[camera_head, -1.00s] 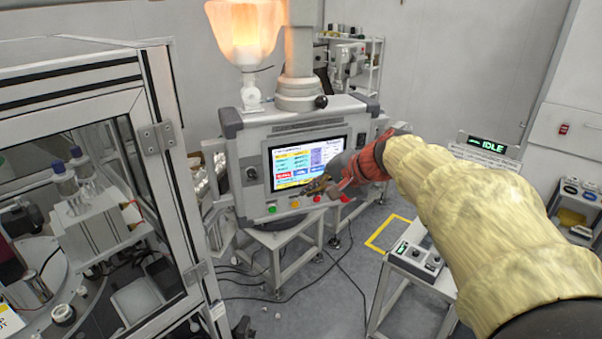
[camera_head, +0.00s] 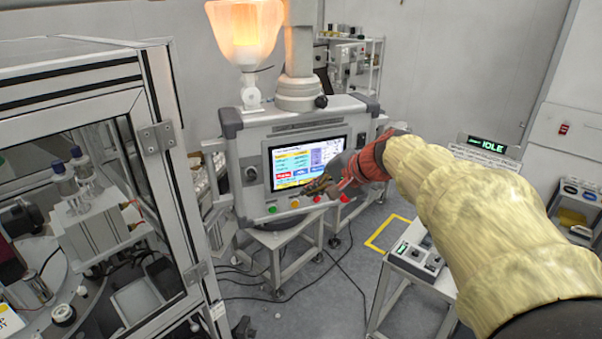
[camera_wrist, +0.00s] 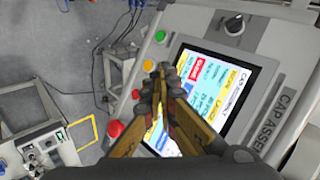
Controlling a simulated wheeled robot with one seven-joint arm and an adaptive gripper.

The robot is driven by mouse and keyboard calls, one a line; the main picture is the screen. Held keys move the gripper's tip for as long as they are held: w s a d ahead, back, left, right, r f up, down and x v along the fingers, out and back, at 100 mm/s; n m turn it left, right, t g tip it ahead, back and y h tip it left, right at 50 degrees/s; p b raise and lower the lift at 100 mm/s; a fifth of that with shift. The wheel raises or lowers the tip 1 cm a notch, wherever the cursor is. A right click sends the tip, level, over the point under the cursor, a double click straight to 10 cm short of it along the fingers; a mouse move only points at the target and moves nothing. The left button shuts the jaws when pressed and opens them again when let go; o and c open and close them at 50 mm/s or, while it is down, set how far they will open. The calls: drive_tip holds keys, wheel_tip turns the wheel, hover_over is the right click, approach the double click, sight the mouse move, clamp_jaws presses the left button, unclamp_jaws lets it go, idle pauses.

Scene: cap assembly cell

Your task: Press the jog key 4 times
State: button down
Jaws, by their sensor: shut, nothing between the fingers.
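The control panel (camera_head: 232,158) has a lit touchscreen (camera_head: 290,160) with a row of buttons below it. These are a green button (camera_head: 272,209), a yellow button (camera_head: 295,203), a small red-orange button (camera_head: 317,198) and a larger red knob (camera_head: 344,197). No label reading jog is legible. My gripper (camera_head: 309,190) is shut and empty at the lower edge of the screen. In the wrist view its fingertips (camera_wrist: 160,72) are beside the yellow button (camera_wrist: 148,65) and overlap the screen's edge (camera_wrist: 178,62). I cannot tell whether they touch the panel.
A glass-doored machine (camera_head: 160,135) stands at the left. A lamp (camera_head: 245,35) glows above the panel. A small stand with a control box (camera_head: 418,258) is at the right, below a sign reading IDLE (camera_head: 487,145). Cables lie on the floor.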

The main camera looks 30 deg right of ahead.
sight(301, 172)
drive_tip(key=s+p, duration=0.1)
drive_tip(key=s, duration=0.1)
drive_tip(key=s+p, duration=0.1)
drive_tip(key=shift+s+a, duration=0.2)
drive_tip(key=shift+s, duration=0.15)
idle(0.3)
drive_tip(key=shift+w+d+p, duration=0.15)
drive_tip(key=shift+w+p, duration=0.25)
drive_tip(key=shift+w, duration=1.05)
drive_tip(key=shift+w+d+p, duration=0.2)
drive_tip(key=shift+w+p, duration=0.25)
drive_tip(key=shift+w, duration=1)
drive_tip(key=shift+w+d+p, duration=0.15)
drive_tip(key=shift+w+p, duration=0.25)
drive_tip(key=shift+w, duration=1.05)
drive_tip(key=shift+w, duration=0.1)
drive_tip(key=shift+w+d, duration=0.1)
drive_tip(key=shift+w, duration=0.25)
